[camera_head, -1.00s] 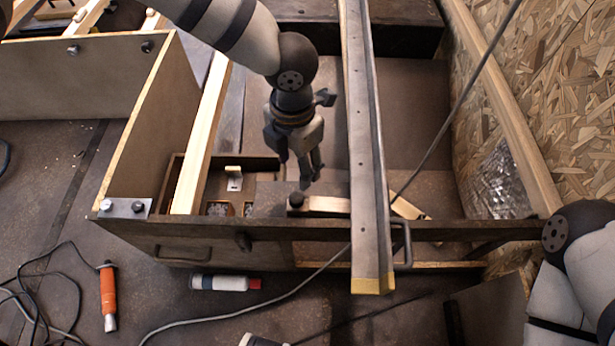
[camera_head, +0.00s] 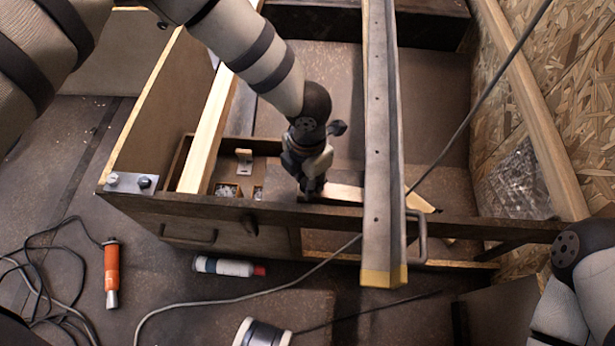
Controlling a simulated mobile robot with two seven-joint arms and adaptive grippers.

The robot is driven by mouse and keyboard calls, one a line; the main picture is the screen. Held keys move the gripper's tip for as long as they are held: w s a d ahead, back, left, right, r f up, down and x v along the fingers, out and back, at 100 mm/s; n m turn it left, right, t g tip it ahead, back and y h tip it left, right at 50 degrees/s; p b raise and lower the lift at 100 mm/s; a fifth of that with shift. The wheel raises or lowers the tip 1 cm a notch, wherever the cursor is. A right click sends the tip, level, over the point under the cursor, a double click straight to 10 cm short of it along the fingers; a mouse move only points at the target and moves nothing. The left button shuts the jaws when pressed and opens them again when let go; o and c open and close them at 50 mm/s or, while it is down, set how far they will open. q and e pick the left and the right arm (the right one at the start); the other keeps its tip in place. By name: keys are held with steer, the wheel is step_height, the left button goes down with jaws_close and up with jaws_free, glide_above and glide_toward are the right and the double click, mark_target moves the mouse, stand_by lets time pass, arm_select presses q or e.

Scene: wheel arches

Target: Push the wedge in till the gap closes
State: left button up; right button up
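The wedge (camera_head: 346,193) is a pale wooden piece lying in the frame, running under the long beam (camera_head: 378,140). A pale wooden piece (camera_head: 419,202) also shows at the beam's right side; I cannot tell whether it is the same piece. My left gripper (camera_head: 312,190) points down at the wedge's left end and covers that end. Its fingers look close together, but whether they are shut or hold anything is unclear. The gap is not clear from this angle. My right arm enters at lower right; its gripper is out of view.
The dark front board (camera_head: 280,211) runs across below the wedge. A small compartment (camera_head: 227,190) with hardware lies left of the gripper. An orange-handled tool (camera_head: 111,270), a white bottle (camera_head: 225,267) and cables are on the floor. Chipboard (camera_head: 570,90) stands at right.

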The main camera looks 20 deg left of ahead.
mark_target(331, 190)
arm_select(q)
jaws_close()
steer(key=d, duration=0.1)
steer(key=w+d, duration=0.1)
steer(key=d, duration=0.1)
steer(key=d+b, duration=0.1)
steer(key=d, duration=0.1)
steer(key=shift+w, duration=0.25)
steer(key=o, duration=0.9)
jaws_free()
steer(key=shift+o, duration=0.2)
steer(key=shift+a, duration=0.1)
step_height(331, 190, up, 12)
